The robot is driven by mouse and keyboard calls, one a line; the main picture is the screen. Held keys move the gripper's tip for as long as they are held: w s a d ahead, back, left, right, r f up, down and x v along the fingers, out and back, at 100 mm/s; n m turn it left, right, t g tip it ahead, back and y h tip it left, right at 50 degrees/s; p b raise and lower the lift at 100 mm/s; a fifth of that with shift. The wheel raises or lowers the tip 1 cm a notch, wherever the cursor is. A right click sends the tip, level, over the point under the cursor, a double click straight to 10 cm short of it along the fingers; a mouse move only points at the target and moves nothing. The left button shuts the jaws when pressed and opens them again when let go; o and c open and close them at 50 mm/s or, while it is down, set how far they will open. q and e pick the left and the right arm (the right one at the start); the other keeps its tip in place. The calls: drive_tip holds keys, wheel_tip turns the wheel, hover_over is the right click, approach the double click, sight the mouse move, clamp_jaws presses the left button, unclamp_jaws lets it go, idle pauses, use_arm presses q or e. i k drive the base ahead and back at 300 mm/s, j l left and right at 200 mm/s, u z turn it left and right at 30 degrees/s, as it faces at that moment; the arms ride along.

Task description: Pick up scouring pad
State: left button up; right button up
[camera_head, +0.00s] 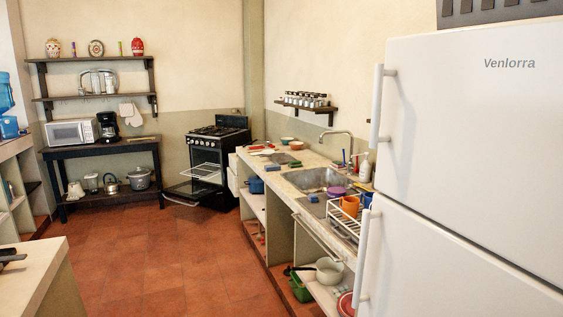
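Small flat items lie on the long counter along the right wall. A blue block-like item (272,168) and a blue-green one (295,163) lie between the small basin and the large sink. Another small bluish item (313,198) lies at the sink's front edge. Any of these may be the scouring pad; they are too small to tell. Neither of my grippers is in view.
The counter (285,184) holds a metal sink (318,179), and a white dish rack (345,215) with an orange cup (350,206). A white fridge (470,130) stands close at right. A pale counter (35,275) is at front left. The tiled floor (170,255) between is clear.

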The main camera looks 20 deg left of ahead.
sight(293, 164)
drive_tip(key=i+j+u, duration=0.3)
drive_tip(key=i+j, duration=0.15)
drive_tip(key=i+j+u, duration=0.3)
drive_tip(key=i, duration=0.2)
drive_tip(key=i+j+u, duration=0.3)
drive_tip(key=i, duration=0.2)
drive_tip(key=i+j+u, duration=0.1)
drive_tip(key=i+u, duration=0.2)
drive_tip(key=i, duration=1.7)
drive_tip(key=i+z, duration=0.35)
drive_tip(key=i+j+z, duration=0.35)
drive_tip(key=i+l, duration=0.05)
drive_tip(key=i, duration=0.05)
